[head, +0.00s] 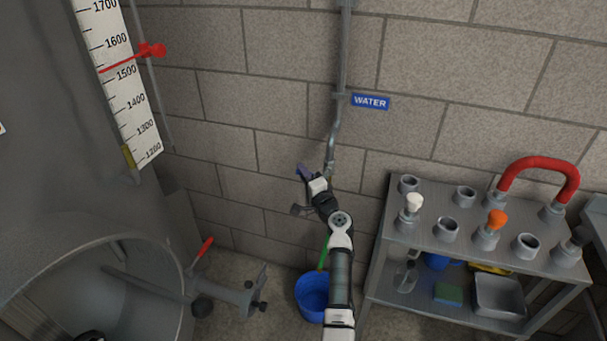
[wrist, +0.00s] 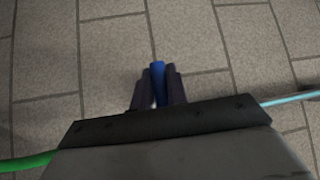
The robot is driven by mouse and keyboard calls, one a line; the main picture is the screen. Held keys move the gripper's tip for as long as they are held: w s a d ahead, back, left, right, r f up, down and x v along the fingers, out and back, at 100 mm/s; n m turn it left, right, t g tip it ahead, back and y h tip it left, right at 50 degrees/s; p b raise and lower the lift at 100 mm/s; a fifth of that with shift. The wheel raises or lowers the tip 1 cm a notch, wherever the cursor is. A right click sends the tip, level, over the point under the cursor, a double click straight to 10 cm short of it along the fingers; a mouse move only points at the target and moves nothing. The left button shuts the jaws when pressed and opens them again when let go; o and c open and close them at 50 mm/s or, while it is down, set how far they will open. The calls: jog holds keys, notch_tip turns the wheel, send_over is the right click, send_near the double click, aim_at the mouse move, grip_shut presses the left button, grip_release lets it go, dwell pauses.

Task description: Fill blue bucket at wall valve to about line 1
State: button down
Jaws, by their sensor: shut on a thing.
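The blue bucket (head: 310,297) stands on the floor below the wall pipe, partly hidden by my arm. Its marked lines and any water level cannot be made out. The wall valve is at the lower end of the grey pipe (head: 333,150), under the blue WATER sign (head: 370,101). My gripper (head: 304,173) is at the pipe's end, beside the valve. In the wrist view its two dark fingers are shut on a narrow blue handle (wrist: 158,77), which looks like the valve's lever. A green strip, perhaps a hose (head: 323,252), runs down to the bucket.
A grey metal rack (head: 420,236) with fittings and a red curved hose (head: 540,165) stands on the right. A large grey tank with a scale (head: 128,92) and an open round hatch (head: 90,270) fills the left. A pale blue line (wrist: 295,97) crosses the right of the wrist view.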

jog(key=shift+f+b, duration=0.15)
jog(key=shift+b, duration=0.9)
jog(key=shift+a+m+t+b, duration=0.1)
jog(key=shift+m+t+b, duration=0.3)
jog(key=shift+b, duration=0.25)
jog(key=r+m+t+b, duration=0.1)
jog(key=m+t+b, duration=0.1)
jog(key=b, duration=0.5)
jog(key=shift+r+m, duration=0.1)
jog(key=shift+m, duration=0.2)
jog(key=m+t+b, duration=0.1)
jog(key=b, duration=0.1)
jog(key=r+m+t+h+b, duration=0.1)
jog(key=b, duration=0.2)
jog(key=d+r+m+t+b, duration=0.1)
jog(key=m+b, duration=0.1)
jog(key=shift+s+h, duration=0.2)
jog(key=shift+h, duration=0.1)
jog(key=m+h+b, duration=0.1)
jog(key=d+r+m+t+h+b, duration=0.1)
jog(key=m+b, duration=0.1)
jog(key=shift+s+r, duration=0.1)
jog(key=shift+r, duration=0.1)
jog(key=shift+r+t, duration=0.1)
jog(key=shift+t, duration=0.2)
jog(key=c, duration=1.4)
grip_release()
